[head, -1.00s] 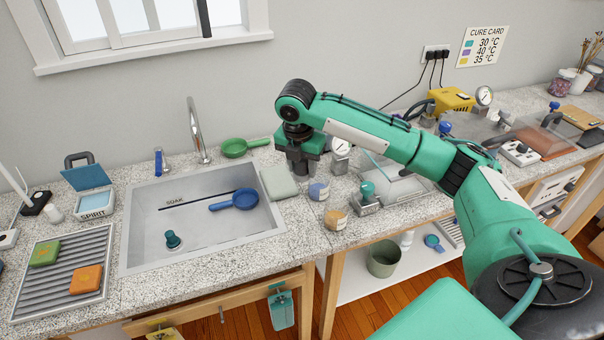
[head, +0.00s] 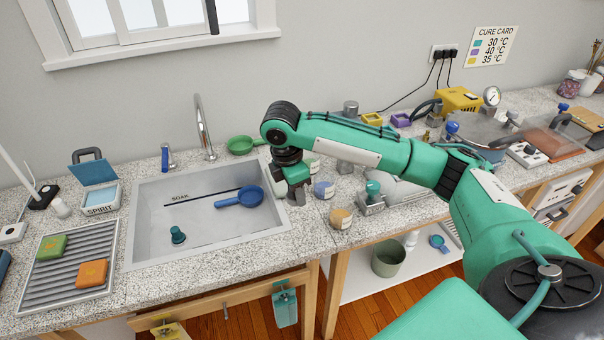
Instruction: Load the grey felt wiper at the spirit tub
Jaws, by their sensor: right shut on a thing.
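The spirit tub (head: 102,211) is a small clear container labelled SPIRIT at the left, on the counter beside the sink. Its blue lid (head: 94,173) stands raised behind it. My right gripper (head: 297,198) points down at the sink's right edge, far to the right of the tub. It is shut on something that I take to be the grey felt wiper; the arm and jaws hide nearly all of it. My left gripper is not in view.
The sink (head: 155,235) lies between my right gripper and the tub, with a blue ladle (head: 240,198) and a teal plug (head: 177,234) in it. A tap (head: 204,130) stands behind. A ribbed drainer (head: 65,293) holds green and orange blocks. Small jars (head: 340,217) stand right of the gripper.

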